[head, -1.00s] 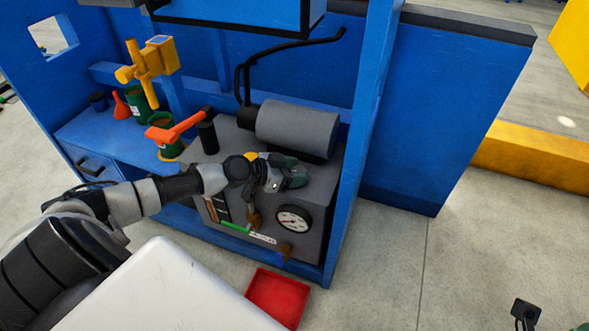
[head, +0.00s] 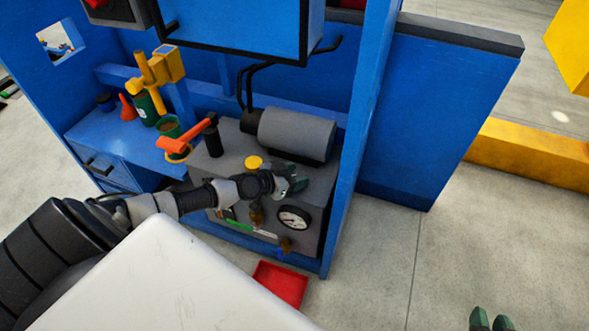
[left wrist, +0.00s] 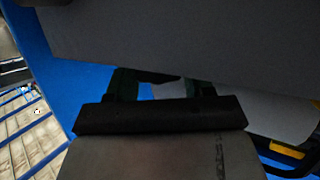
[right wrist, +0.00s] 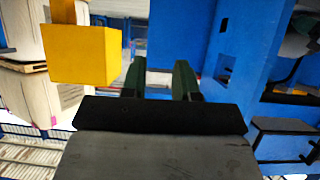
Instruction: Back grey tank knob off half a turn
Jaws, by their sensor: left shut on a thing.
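The grey tank (head: 297,134) is a cylinder lying on top of a grey box (head: 222,166) in the blue panel. My left gripper (head: 291,184) is just in front of and below the tank, over the box top. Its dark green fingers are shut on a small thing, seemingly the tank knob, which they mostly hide. In the left wrist view something pale shows between the fingers (left wrist: 168,90), with a large grey surface above. My right gripper (head: 490,321) is at the bottom right of the head view, away from the panel. Its fingers (right wrist: 161,80) are apart and empty.
A yellow knob (head: 254,162) sits on the box top, left of my left gripper. The box front has a gauge (head: 293,217) and brown knobs (head: 286,244). A blue post (head: 360,130) is close on the right. A red tray (head: 280,284) lies below.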

